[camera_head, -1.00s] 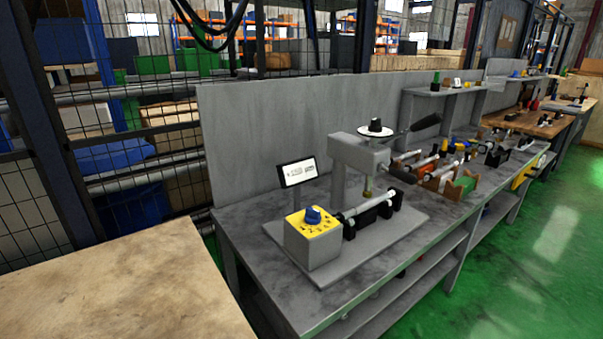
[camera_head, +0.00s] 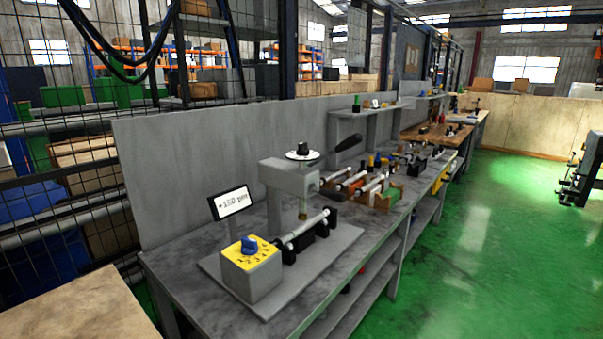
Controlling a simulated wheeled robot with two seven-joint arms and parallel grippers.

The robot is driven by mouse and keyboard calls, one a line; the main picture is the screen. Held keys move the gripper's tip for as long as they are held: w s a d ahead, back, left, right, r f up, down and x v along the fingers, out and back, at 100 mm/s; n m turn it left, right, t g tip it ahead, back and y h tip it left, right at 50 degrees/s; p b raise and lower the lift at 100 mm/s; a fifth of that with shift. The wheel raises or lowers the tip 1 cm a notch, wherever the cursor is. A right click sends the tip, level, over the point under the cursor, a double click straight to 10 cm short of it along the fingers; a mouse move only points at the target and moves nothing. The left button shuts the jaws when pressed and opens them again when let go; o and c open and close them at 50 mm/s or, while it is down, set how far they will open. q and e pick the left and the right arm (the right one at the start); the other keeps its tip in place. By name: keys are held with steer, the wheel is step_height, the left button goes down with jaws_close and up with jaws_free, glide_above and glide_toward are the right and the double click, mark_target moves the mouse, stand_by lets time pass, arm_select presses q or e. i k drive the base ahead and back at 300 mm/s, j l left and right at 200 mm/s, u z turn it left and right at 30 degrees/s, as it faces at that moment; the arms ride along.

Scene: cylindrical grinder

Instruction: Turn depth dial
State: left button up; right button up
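The cylindrical grinder (camera_head: 288,178) stands on a grey base plate at the near end of a grey workbench. A grey box with a yellow numbered face (camera_head: 264,254) and a blue knob (camera_head: 249,244) sits at its front left. A white dial with a black knob (camera_head: 303,153) is on top of the grinder's grey head. A metal bar (camera_head: 304,230) lies across black supports. A small display (camera_head: 232,202) behind the yellow-faced box reads roughly "+150" with a unit I cannot read surely. Neither of my grippers is in view.
The grey workbench (camera_head: 185,285) runs away to the right, with racks of rods (camera_head: 368,186) and a small shelf (camera_head: 362,115) farther along. A wooden surface (camera_head: 80,318) is at the lower left. The green floor (camera_head: 480,240) at right is clear.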

mark_target(303, 151)
steer(key=i+l, duration=0.65)
steer(key=i+l+u, duration=0.1)
steer(key=i+l, duration=0.55)
steer(key=l, duration=0.15)
